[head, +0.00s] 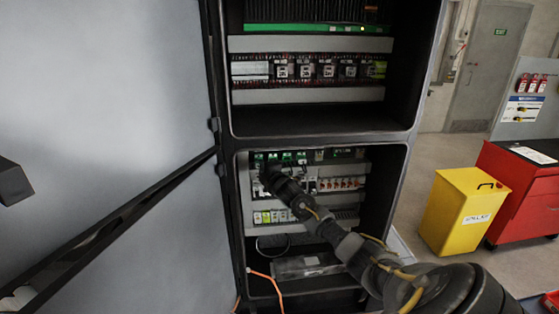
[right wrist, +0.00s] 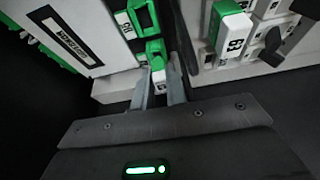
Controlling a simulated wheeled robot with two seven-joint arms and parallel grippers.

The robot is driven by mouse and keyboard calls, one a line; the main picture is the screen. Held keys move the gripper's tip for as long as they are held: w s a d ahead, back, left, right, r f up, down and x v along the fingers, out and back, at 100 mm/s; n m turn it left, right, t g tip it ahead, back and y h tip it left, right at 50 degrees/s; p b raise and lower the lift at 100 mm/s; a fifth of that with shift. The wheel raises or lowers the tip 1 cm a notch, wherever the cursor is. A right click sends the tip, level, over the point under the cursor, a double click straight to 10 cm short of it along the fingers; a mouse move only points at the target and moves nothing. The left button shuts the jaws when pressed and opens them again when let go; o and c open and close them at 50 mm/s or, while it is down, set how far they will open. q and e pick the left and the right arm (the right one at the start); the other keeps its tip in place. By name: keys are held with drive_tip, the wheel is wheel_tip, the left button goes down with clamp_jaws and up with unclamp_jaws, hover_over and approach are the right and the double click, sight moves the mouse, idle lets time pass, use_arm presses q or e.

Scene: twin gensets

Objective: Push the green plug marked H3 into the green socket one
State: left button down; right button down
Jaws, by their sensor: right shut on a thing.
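My right gripper (right wrist: 160,90) is shut on a small green plug with a white labelled end (right wrist: 158,76); its marking is too small to read surely. In the right wrist view the plug's green part (right wrist: 155,50) lies close below a green socket (right wrist: 145,18) with a white label. I cannot tell whether the plug touches the socket or has entered it. In the head view my right gripper (head: 268,176) reaches into the lower cabinet bay by the upper row of green parts (head: 290,158); the arm hides some of them. My left gripper is not clearly seen.
A green and white part marked like C3 (right wrist: 232,35) stands right of the plug, with black knobs beside it. An open grey door (head: 110,100) is left of the cabinet. An orange cable (head: 268,277) hangs low. A yellow bin (head: 462,210) and red cabinet (head: 515,200) stand right.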

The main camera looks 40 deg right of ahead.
drive_tip(key=shift+w+d+b, duration=0.35)
drive_tip(key=shift+w+b, duration=0.1)
drive_tip(key=shift+b, duration=0.05)
idle(2.0)
drive_tip(key=c, duration=1.3)
unclamp_jaws()
drive_tip(key=shift+c, duration=0.2)
drive_tip(key=b+v, duration=0.3)
drive_tip(key=v, duration=0.7)
drive_tip(key=shift+s+b, duration=0.35)
drive_tip(key=shift+s, duration=0.05)
drive_tip(key=shift+a, duration=0.1)
